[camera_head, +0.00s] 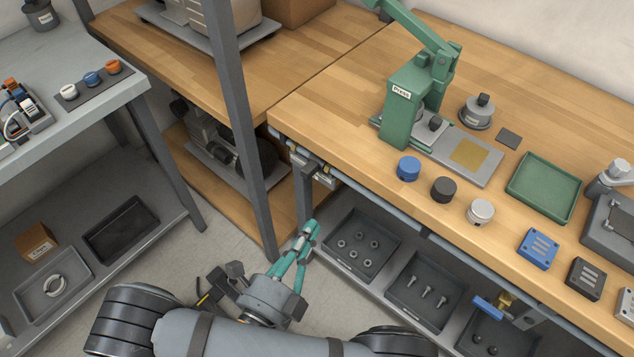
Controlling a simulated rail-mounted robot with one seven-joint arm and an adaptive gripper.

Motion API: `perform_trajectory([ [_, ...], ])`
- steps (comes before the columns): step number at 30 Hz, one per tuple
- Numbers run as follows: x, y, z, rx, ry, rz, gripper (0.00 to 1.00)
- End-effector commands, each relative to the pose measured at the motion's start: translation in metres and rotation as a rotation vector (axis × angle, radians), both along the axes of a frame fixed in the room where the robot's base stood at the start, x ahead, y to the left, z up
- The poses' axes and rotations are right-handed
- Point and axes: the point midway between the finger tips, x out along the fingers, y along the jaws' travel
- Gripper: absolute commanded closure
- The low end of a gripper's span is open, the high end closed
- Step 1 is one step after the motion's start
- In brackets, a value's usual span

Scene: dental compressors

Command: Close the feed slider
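A small grey fitting (314,170) hangs under the front edge of the wooden bench, on the blue-grey pipe. It may be the feed slider; its slide position is too small to tell. A brass valve (504,300) with a blue lever (487,307) sits farther right along the bench front. My gripper (308,231) has teal fingers pointing up, below and apart from the grey fitting in the picture. Its fingertips lie close together or overlap in this view, so their opening is unclear. I see nothing clearly held.
A grey bench leg (305,200) and a tall post (242,120) stand near my gripper. Grey bins (392,238) of small parts sit on the lower shelf. A green press (405,100) and a green tray (572,205) stand on the bench. Floor shows left of my gripper.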

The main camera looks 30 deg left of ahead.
Motion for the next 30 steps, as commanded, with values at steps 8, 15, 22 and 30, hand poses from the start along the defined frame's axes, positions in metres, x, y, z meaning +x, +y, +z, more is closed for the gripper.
perform_trajectory([
  [8,0.018,0.000,0.000,0.001,0.000,-0.005,1.00],
  [15,0.065,0.003,0.001,0.001,0.000,-0.008,1.00],
  [22,0.102,0.015,0.000,0.008,0.003,0.000,1.00],
  [30,0.106,0.044,0.000,0.004,0.000,-0.001,1.00],
])
